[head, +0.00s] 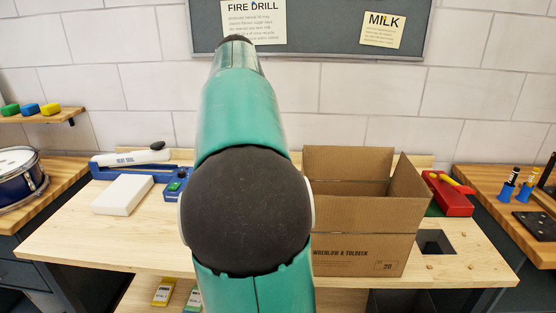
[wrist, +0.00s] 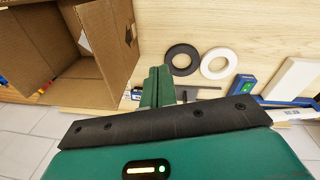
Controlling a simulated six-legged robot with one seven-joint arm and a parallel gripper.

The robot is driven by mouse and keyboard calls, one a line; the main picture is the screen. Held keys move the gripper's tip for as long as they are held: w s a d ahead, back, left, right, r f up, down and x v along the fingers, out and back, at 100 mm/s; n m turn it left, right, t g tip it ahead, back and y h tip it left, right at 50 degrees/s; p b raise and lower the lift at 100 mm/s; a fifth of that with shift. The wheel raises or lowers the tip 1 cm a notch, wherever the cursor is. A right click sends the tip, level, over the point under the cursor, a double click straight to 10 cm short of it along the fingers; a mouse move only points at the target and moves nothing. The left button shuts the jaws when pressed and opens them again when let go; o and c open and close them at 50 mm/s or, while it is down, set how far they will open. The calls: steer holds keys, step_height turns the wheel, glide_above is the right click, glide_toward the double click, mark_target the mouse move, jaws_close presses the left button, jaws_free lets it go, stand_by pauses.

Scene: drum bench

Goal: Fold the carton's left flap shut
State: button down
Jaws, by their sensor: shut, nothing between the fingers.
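The brown cardboard carton (head: 362,248) stands on the bench right of my arm in the head view, its top open. Its back flap (head: 347,163) and right flap (head: 410,187) stand up. My arm hides its left side there. In the wrist view the open carton (wrist: 45,45) is at upper left, and a flap (wrist: 103,40) on the side facing my gripper stands open. My gripper (wrist: 159,78) is shut and empty, just right of that flap in the wrist view; whether it touches cannot be told. My arm hides the gripper in the head view.
A black ring (wrist: 182,59) and a white ring (wrist: 218,63) lie on the bench beside my gripper. A blue heat sealer (head: 135,165) and a white block (head: 122,195) are at left. A red tool (head: 447,194) lies right of the carton. The front left bench (head: 90,238) is clear.

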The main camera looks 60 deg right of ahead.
steer(key=d+r+m+g, duration=0.2)
steer(key=d+g, duration=0.1)
steer(key=d, duration=0.3)
steer(key=s+d+f, duration=0.3)
steer(key=s+f, duration=0.4)
steer(key=f, duration=0.2)
steer(key=shift+h, duration=0.3)
steer(key=shift+d+f, duration=0.1)
steer(key=shift+d, duration=0.1)
